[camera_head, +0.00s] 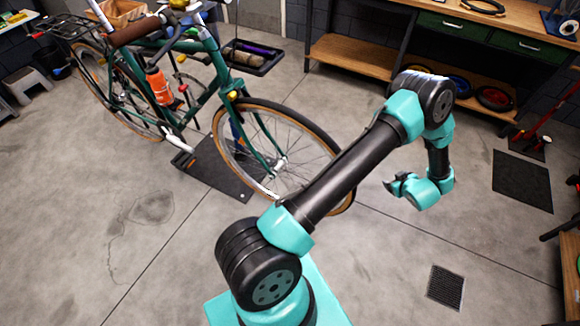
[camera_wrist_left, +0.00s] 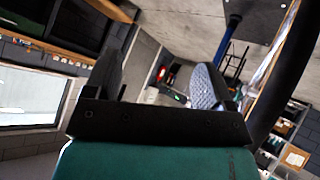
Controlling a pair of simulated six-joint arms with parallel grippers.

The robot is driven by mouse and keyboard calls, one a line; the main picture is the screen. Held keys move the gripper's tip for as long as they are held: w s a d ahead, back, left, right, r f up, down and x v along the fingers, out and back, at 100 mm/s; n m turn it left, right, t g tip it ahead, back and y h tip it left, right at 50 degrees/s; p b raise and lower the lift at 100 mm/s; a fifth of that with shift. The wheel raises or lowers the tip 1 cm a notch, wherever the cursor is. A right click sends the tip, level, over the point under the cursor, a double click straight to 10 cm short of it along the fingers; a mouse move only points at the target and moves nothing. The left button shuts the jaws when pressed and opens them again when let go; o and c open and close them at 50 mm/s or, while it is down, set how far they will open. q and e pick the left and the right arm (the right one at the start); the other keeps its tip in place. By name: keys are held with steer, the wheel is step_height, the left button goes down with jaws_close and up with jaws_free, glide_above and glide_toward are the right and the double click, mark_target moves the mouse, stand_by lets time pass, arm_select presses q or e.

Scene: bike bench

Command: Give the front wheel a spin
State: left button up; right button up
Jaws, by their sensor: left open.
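The green bike stands at the upper left of the head view. Its front wheel (camera_head: 281,163), with a dark tan-edged tyre and thin spokes, is turned towards the middle. My left arm crosses in front of the wheel's lower right part and hides some of it. My left gripper (camera_head: 392,186) is to the right of the wheel, apart from it, with its jaws pointing left. In the left wrist view the gripper (camera_wrist_left: 157,80) is open with nothing between its fingers. The dark tyre of the front wheel (camera_wrist_left: 287,75) runs along the right side there, beside the fingers. My right gripper does not show.
A dark stand base (camera_head: 215,178) lies under the bike. An orange bottle (camera_head: 159,86) is on the frame. A wooden workbench (camera_head: 352,56) with green drawers runs along the back. A dark floor mat (camera_head: 522,180) and a floor grate (camera_head: 446,287) lie right. The floor around the gripper is clear.

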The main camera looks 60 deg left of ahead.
arm_select(q)
steer(key=s+r+n+g+y, duration=0.4)
steer(key=s+r+n+g, duration=0.3)
steer(key=s+r+g, duration=0.4)
steer(key=shift+s+a+r+g, duration=0.4)
steer(key=shift+s+g, duration=0.2)
steer(key=shift+s+a, duration=0.1)
steer(key=shift+x, duration=5.35)
